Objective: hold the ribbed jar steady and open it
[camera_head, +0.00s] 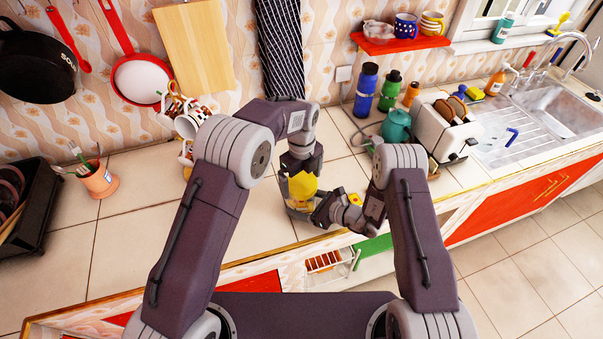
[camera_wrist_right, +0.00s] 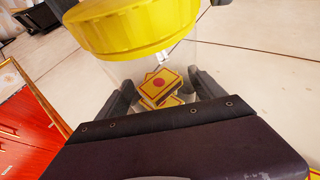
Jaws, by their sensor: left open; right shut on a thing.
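A clear jar (camera_head: 297,207) with a yellow lid (camera_head: 303,186) stands upright near the counter's front edge. In the right wrist view the lid (camera_wrist_right: 140,28) shows large, and the clear jar body (camera_wrist_right: 190,57) is below it. Small yellow and red boxes (camera_wrist_right: 162,86) show through the wall. My right gripper (camera_head: 316,212) is shut on the jar body from the right, with a finger on each side in the wrist view (camera_wrist_right: 165,85). My left gripper (camera_head: 302,172) points down just above the lid with its jaws open. Whether it touches the lid is unclear.
Several mugs (camera_head: 188,122) on a rack stand behind my left arm. A teal kettle (camera_head: 397,126) and a toaster (camera_head: 440,125) stand at the right. A small yellow item (camera_head: 355,199) lies right of the jar. The left counter (camera_head: 140,215) has free room.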

